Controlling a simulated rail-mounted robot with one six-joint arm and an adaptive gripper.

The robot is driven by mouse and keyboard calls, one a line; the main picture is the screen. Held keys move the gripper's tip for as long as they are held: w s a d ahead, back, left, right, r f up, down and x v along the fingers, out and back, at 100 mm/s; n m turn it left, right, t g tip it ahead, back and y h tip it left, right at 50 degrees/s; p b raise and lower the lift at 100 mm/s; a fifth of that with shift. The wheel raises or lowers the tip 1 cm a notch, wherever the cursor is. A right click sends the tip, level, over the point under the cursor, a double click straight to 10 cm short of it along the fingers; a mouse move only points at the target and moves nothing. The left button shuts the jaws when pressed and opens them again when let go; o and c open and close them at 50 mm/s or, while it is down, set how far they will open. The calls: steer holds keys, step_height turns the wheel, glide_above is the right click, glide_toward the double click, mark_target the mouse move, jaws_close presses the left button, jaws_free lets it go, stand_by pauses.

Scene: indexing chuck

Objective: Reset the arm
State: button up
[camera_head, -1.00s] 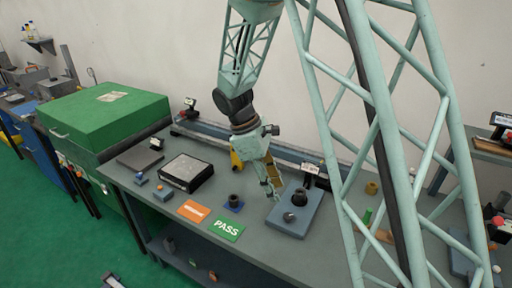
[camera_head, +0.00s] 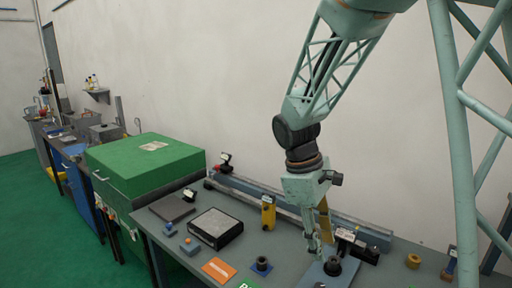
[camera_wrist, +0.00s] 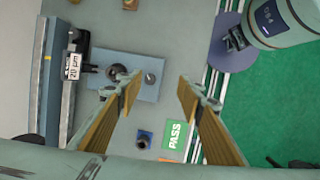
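My gripper (camera_head: 320,248) hangs from the arm over the bench, pointing down, beside the dark round chuck (camera_head: 333,266) on its blue-grey plate (camera_head: 312,276). In the wrist view my gripper (camera_wrist: 158,84) has its two tan-padded fingers spread wide with nothing between them. The blue-grey plate (camera_wrist: 135,91) lies below, behind the left finger, with the dark chuck (camera_wrist: 116,72) and a smaller round feature (camera_wrist: 150,78) on it. The fingers look apart from the plate, but the exact height cannot be told.
A rail (camera_head: 285,207) runs along the back of the bench. A yellow block (camera_head: 268,212), a black-framed grey box (camera_head: 216,228), an orange card (camera_head: 219,270) and a blue-based dark part (camera_head: 261,265) stand left of my gripper. The green PASS card (camera_wrist: 178,135) lies below.

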steer(key=s+d+r+m+t+y+b, duration=0.1)
steer(key=s+d+r+m, duration=0.15)
steer(key=s+r, duration=0.45)
steer(key=s+d+r+m+t+y+b, duration=0.1)
steer(key=s+r+m, duration=0.3)
steer(key=s, duration=0.5)
steer(key=s+r+m+t, duration=0.1)
steer(key=s+m, duration=0.1)
steer(key=s, duration=0.6)
steer(key=s+r+m+t+y+b, duration=0.1)
steer(key=s+m, duration=0.1)
steer(key=s, duration=0.5)
steer(key=shift+s+a+r+t, duration=0.3)
steer(key=shift+s+r+t, duration=0.05)
steer(key=shift+s+t, duration=0.05)
steer(key=shift+w, duration=0.15)
